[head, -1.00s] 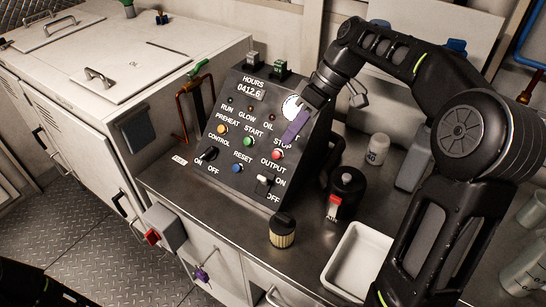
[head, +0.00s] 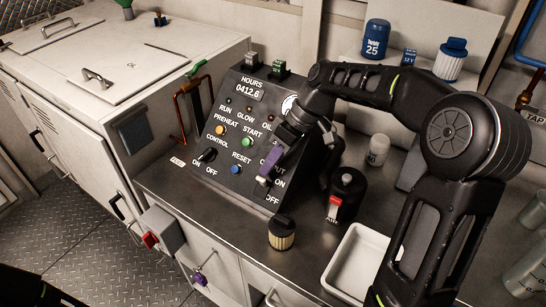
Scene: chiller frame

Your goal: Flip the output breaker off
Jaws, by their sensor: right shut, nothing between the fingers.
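The output breaker (head: 262,181) is a small pale lever at the lower right of the sloped black control panel (head: 222,184). It stands beside the ON label, above the OFF label. My right gripper (head: 268,170), with purple fingers, is shut and empty. Its fingertips are just above the breaker and overlap its top in the picture; I cannot tell whether they touch. The gripper hides the red stop button and part of the OUTPUT label. My left gripper is not in view.
A ribbed filter (head: 281,236), a black canister with a red tag (head: 346,193) and a white tray (head: 355,262) stand on the metal counter right of the panel. A white jar (head: 377,150) is behind. A red knob (head: 150,240) sticks out at the counter's front.

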